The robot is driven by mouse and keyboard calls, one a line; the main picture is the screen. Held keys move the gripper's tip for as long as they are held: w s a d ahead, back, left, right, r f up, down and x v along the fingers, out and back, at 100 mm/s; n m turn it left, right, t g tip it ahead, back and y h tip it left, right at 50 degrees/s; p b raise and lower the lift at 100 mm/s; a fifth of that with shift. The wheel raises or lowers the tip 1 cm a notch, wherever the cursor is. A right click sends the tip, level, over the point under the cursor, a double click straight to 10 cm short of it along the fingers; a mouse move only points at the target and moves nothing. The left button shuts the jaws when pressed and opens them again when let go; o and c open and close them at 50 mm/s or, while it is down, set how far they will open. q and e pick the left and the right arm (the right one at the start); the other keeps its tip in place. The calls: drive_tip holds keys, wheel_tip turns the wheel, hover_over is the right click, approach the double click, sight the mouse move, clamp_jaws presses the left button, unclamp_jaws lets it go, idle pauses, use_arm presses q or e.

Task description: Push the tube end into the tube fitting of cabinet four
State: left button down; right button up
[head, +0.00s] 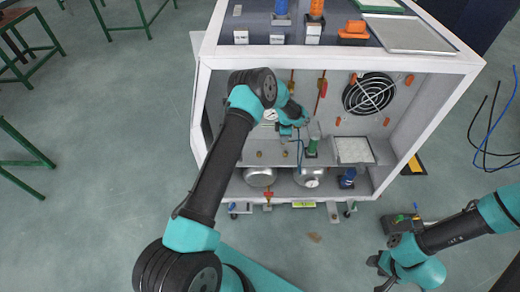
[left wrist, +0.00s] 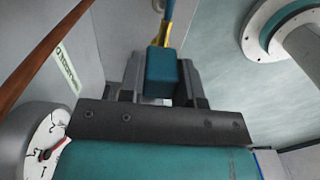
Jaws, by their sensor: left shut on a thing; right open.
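My left gripper (head: 300,130) is inside the white open-front cabinet (head: 330,66), above its middle shelf. In the head view a thin blue tube (head: 300,152) hangs below the left gripper. The tube fitting cannot be made out clearly in either view. My right gripper (head: 380,272) is open and empty, low over the floor in front of the cabinet at the right.
A round black fan (head: 370,93) is on the back wall. A gauge (left wrist: 42,142) is close at the left in the wrist view. A power tool (head: 402,222) lies on the floor.

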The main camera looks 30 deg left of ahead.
use_arm(q)
drive_tip(key=shift+w+d, duration=0.5)
drive_tip(key=shift+d, duration=0.35)
drive_tip(key=shift+f, duration=0.25)
drive_tip(key=shift+f, duration=0.3)
drive_tip(key=shift+f, duration=0.15)
drive_tip(key=shift+f, duration=1.25)
drive_tip(key=shift+f, duration=1.6)
idle(0.8)
drive_tip(key=c, duration=0.7)
unclamp_jaws()
drive_tip(key=shift+c, duration=0.2)
